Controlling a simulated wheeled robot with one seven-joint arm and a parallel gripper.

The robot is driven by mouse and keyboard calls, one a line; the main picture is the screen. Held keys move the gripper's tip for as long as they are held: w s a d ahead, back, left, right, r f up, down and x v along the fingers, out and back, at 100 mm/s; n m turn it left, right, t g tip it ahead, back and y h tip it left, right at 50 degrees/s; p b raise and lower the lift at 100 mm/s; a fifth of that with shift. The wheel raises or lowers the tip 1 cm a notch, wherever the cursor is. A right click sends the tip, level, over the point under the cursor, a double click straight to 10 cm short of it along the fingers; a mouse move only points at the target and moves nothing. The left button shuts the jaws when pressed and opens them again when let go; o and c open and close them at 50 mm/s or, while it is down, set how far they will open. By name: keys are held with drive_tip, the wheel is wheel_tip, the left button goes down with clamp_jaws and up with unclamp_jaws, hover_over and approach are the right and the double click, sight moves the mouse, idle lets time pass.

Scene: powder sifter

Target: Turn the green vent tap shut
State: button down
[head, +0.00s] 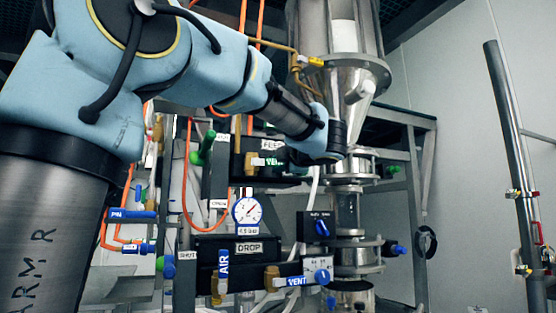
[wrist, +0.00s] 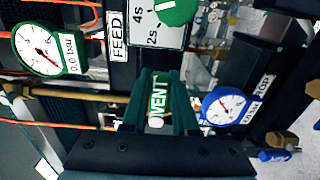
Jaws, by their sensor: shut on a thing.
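The green vent tap (head: 273,162) is on the upper FEED panel in the head view, its label partly covered by the end of my arm. In the wrist view its green handle (wrist: 157,97), marked VENT, stands between the two fingers of my gripper (wrist: 156,100). The gripper is shut on this handle. The handle runs roughly up and down in the wrist picture. In the head view my fingers are hidden behind my wrist. A brass pipe (wrist: 80,93) runs to the left of the handle.
The lower DROP panel (head: 248,247) carries a blue AIR tap (head: 223,263) and a blue VENT tap (head: 291,282). A FEED gauge (wrist: 40,50) reads about 0.0 bar. A green dial (wrist: 175,10) and a second gauge (wrist: 223,106) are close to my gripper. The steel sifter column (head: 347,205) stands at right.

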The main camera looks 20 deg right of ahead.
drive_tip(key=shift+f, duration=0.15)
idle(0.4)
drive_tip(key=c, duration=0.7)
unclamp_jaws()
drive_tip(key=s+b, duration=0.1)
drive_tip(key=s, duration=0.2)
drive_tip(key=s+d+b, duration=0.1)
drive_tip(key=s, duration=0.3)
drive_tip(key=s+b, duration=0.2)
drive_tip(key=s, duration=0.1)
drive_tip(key=shift+s+d, duration=0.2)
drive_tip(key=shift+s, duration=0.2)
